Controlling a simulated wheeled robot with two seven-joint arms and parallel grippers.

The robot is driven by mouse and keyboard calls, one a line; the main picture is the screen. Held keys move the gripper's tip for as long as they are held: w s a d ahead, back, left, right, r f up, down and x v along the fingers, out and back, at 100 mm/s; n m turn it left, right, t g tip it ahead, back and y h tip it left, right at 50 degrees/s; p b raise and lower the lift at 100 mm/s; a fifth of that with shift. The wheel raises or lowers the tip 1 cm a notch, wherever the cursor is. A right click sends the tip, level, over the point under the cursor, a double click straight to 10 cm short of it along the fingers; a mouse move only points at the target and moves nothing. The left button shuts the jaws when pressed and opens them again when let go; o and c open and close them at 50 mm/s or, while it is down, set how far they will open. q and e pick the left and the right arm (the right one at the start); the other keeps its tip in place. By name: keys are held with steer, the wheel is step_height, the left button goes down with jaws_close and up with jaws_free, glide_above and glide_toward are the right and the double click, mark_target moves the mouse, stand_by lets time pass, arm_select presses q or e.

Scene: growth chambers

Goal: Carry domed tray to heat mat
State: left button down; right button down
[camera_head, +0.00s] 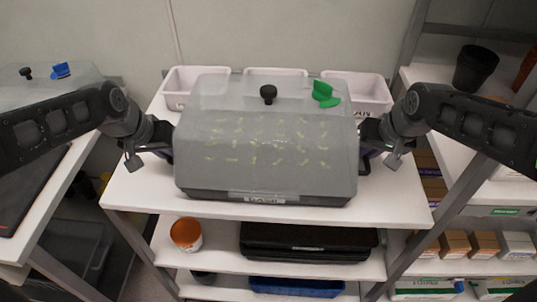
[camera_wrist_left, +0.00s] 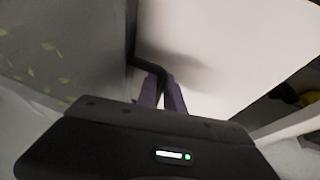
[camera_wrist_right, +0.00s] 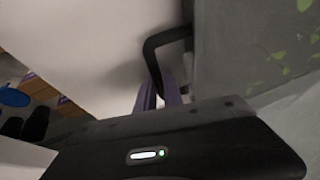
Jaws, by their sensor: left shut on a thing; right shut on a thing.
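The domed tray (camera_head: 265,150) has a cloudy clear dome over a black base, with green seedlings showing through. A black knob and a green vent sit on its top. It is over the top of a white shelf cart; I cannot tell whether it touches. My left gripper (camera_head: 170,152) is shut on the black handle (camera_wrist_left: 148,66) at its left side. My right gripper (camera_head: 364,152) is shut on the handle (camera_wrist_right: 152,52) at its right side. A dark flat mat with a reddish edge (camera_head: 28,190), seemingly the heat mat, lies on the left bench, partly behind my left arm.
White bins (camera_head: 190,80) stand behind the tray on the cart top (camera_head: 395,205). Another domed tray (camera_head: 85,75) with a blue vent stands on the left bench. A grey rack post (camera_head: 410,35) and shelves with a black pot (camera_head: 474,68) are at right.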

arm_select(q)
steer(key=shift+r, duration=0.2)
arm_select(e)
steer(key=shift+r, duration=0.2)
